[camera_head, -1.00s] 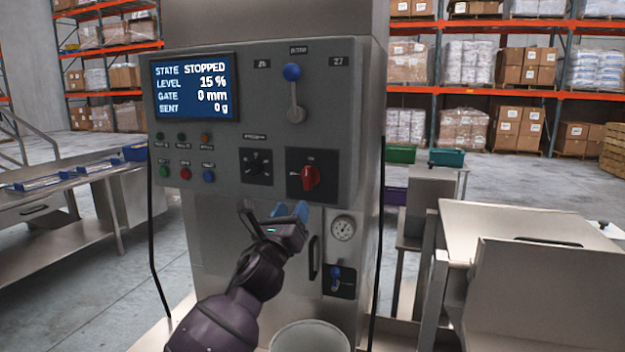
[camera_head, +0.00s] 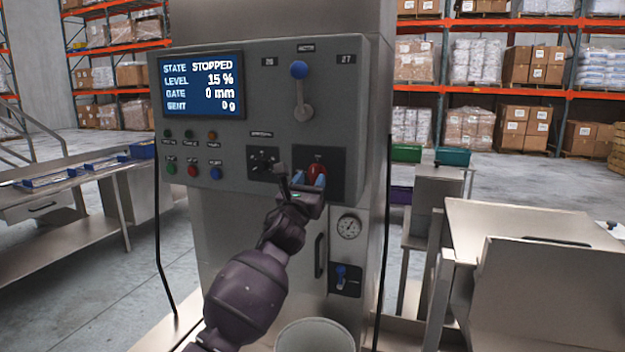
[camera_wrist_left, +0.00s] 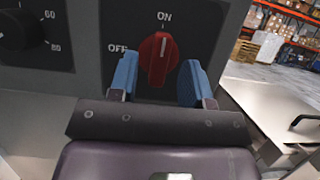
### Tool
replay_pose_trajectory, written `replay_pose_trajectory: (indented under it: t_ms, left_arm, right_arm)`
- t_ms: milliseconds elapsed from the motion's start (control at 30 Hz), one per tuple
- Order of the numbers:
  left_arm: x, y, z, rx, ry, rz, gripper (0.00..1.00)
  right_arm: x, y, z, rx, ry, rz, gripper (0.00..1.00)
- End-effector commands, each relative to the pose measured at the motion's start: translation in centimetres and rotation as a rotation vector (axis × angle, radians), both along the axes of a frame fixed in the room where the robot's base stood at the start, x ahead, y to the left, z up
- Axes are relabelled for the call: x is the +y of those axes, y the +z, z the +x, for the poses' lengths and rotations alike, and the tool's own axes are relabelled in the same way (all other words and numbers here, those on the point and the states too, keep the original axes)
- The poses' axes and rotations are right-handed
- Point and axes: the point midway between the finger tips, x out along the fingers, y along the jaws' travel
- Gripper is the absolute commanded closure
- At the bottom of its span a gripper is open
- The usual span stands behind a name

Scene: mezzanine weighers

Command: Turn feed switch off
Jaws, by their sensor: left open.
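The feed switch is a red rotary knob (camera_wrist_left: 158,57) on a dark plate labelled ON at the top and OFF at the left. Its white mark points up to ON. It also shows in the head view (camera_head: 317,170), partly hidden by my gripper. My left gripper (camera_wrist_left: 158,80) is open, with one blue finger on each side of the knob, and nothing is clamped. In the head view it is at the lower right of the panel (camera_head: 225,60). I cannot tell whether the fingers touch the knob. My right gripper is not in view.
The display (camera_head: 202,86) reads STOPPED, level 15 %, gate 0 mm. A black dial (camera_head: 263,160) sits left of the switch, a blue-knobbed lever (camera_head: 300,88) above. A gauge (camera_head: 348,227) and a round container (camera_head: 315,335) are below. Metal benches stand on both sides.

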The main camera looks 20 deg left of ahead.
Motion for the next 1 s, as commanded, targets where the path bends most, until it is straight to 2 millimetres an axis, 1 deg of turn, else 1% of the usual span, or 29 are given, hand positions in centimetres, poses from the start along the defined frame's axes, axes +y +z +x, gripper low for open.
replay_pose_trajectory:
  t_ms: [100, 200, 533, 567, 833, 1000]
  left_arm:
    - [-0.1, 0.4, 1.0, 0.0, -0.001, -0.001, 0.55]
    - [-0.1, 0.6, 1.5, 0.0, -0.001, -0.001, 0.55]
    - [-0.1, 0.7, 1.7, 0.0, -0.001, -0.001, 0.55]
    - [-0.1, 0.7, 1.7, 0.0, -0.001, -0.001, 0.58]
    - [-0.1, 0.7, 1.7, 0.0, -0.001, -0.001, 1.0]
    - [-0.1, 0.6, 1.7, 0.0, -0.001, -0.005, 1.0]
  right_arm:
    - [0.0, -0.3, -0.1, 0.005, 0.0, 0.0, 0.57]
    - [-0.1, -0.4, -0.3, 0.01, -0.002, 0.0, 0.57]
    - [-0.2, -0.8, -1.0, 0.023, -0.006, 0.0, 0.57]
    - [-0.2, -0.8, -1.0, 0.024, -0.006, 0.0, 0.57]
    - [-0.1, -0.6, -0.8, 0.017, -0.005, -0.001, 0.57]
    - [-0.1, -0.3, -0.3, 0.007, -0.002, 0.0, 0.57]
